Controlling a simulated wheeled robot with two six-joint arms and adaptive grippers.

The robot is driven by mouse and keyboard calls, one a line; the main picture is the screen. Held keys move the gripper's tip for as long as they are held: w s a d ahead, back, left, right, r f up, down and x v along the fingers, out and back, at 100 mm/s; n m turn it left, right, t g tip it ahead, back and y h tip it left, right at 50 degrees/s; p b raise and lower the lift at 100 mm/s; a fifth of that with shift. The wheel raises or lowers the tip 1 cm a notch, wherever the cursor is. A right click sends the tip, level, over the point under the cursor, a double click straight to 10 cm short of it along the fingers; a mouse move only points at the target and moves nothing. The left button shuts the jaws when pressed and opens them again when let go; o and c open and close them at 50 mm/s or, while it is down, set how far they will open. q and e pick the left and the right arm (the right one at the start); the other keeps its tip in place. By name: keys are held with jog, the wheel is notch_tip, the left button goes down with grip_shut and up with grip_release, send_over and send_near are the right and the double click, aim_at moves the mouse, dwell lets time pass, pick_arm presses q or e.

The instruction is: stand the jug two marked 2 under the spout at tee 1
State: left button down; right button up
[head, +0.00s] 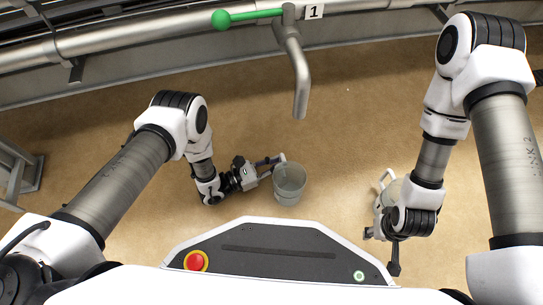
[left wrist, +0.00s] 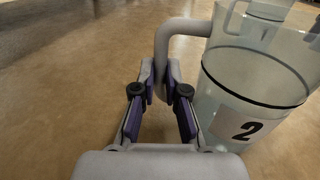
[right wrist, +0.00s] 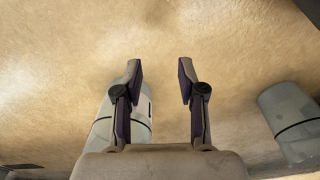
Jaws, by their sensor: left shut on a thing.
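The clear jug marked 2 (head: 289,184) appears upright over the tan floor, nearer to me than the spout. Its "2" label (left wrist: 246,128) and dark ring show in the left wrist view. My left gripper (head: 277,161) is shut on the jug's grey handle (left wrist: 168,45), on the jug's left side. The bent metal spout (head: 300,85) hangs from tee 1, beside the "1" sign (head: 314,11). The jug is below the spout in the picture; I cannot tell its height above the floor. My right gripper (right wrist: 158,80) is open, its fingers apart with nothing between them.
Another pale jug (head: 388,188) stands at the right, partly hidden by my right arm. A green lever (head: 250,15) is left of the tee on the horizontal pipe. A grey metal frame (head: 20,170) stands at the far left. Floor between the jugs is clear.

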pick_arm(q)
jog(key=shift+r, duration=0.2)
pick_arm(e)
jog(key=shift+r, duration=0.1)
pick_arm(q)
jog(key=shift+f, duration=0.1)
jog(key=c, duration=1.2)
grip_release()
